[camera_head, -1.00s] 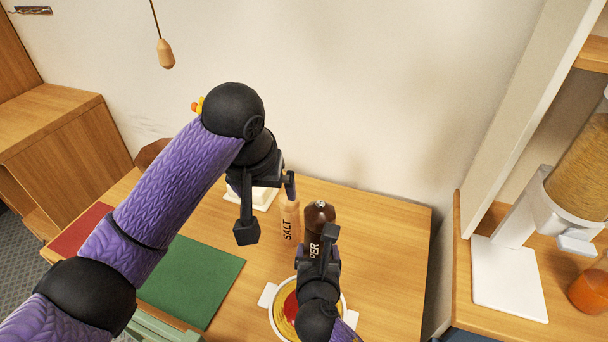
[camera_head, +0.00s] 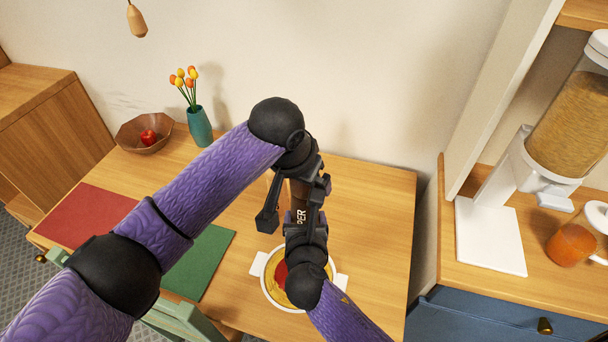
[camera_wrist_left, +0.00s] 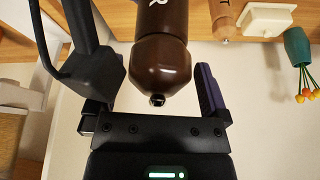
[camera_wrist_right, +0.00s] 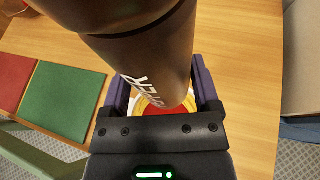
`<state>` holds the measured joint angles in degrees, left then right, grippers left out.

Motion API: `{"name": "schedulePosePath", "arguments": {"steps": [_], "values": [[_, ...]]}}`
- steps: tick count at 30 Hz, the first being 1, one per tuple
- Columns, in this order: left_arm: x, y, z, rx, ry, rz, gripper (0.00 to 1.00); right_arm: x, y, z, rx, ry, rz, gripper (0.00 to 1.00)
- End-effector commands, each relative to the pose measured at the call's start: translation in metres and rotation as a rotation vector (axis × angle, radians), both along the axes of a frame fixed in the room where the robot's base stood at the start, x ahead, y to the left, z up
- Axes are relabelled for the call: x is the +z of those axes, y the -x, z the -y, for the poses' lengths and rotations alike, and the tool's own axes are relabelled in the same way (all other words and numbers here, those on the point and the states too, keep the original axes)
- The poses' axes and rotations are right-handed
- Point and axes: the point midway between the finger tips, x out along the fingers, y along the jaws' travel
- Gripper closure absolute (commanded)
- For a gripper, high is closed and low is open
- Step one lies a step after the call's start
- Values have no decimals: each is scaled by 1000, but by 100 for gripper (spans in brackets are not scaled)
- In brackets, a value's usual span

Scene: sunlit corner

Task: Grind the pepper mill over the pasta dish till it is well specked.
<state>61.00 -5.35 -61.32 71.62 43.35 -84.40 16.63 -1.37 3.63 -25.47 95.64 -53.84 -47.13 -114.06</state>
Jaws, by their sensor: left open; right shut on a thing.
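The dark brown pepper mill (camera_head: 299,214) is upright above the pasta dish, partly hidden by my arms. My right gripper (camera_head: 306,232) is shut on its body; the mill also shows large in the right wrist view (camera_wrist_right: 150,55). My left gripper (camera_head: 295,200) is open at the mill's top. In the left wrist view the mill's rounded head (camera_wrist_left: 160,65), with a small metal knob, sits between the spread fingers. The pasta dish (camera_head: 271,291) is a white two-handled bowl with yellow pasta and red sauce, partly covered by my right gripper. Specks cannot be made out.
A wooden salt mill (camera_wrist_left: 226,20) and a white butter dish (camera_wrist_left: 268,20) stand near the pepper mill. A teal tulip vase (camera_head: 199,126) and a brown bowl (camera_head: 143,137) stand at the back left. Red (camera_head: 85,213) and green (camera_head: 208,262) mats lie left. The table's right side is clear.

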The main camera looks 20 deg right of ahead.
Motion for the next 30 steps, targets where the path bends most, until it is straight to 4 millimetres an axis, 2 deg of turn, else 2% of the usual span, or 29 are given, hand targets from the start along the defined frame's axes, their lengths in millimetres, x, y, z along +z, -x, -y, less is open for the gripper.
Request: {"name": "schedulePosePath", "arguments": {"steps": [5, 16, 17, 20, 27, 30], "values": [[0, 0, 0, 0, 0, 0, 0, 0, 0, 0, 0, 0, 1, 100], [0, 0, 0, 1, 0, 0, 78, 0, 0, 0, 0, -1, 1, 100], [0, 0, 0, 1, 0, 0, 21, 0, 0, 0, 0, -1, 1, 100], [0, 0, 0, 1, 0, 0, 0, 0, 0, 0, 0, -1, 1, 100], [2, 0, -1, 1, 0, 0, 0, 0, 0, 0, 0, 0, 1, 100], [14, 3, -4, -1, 2, 1, 0, 0, 0, 0, 0, 0, 1, 100]]}}
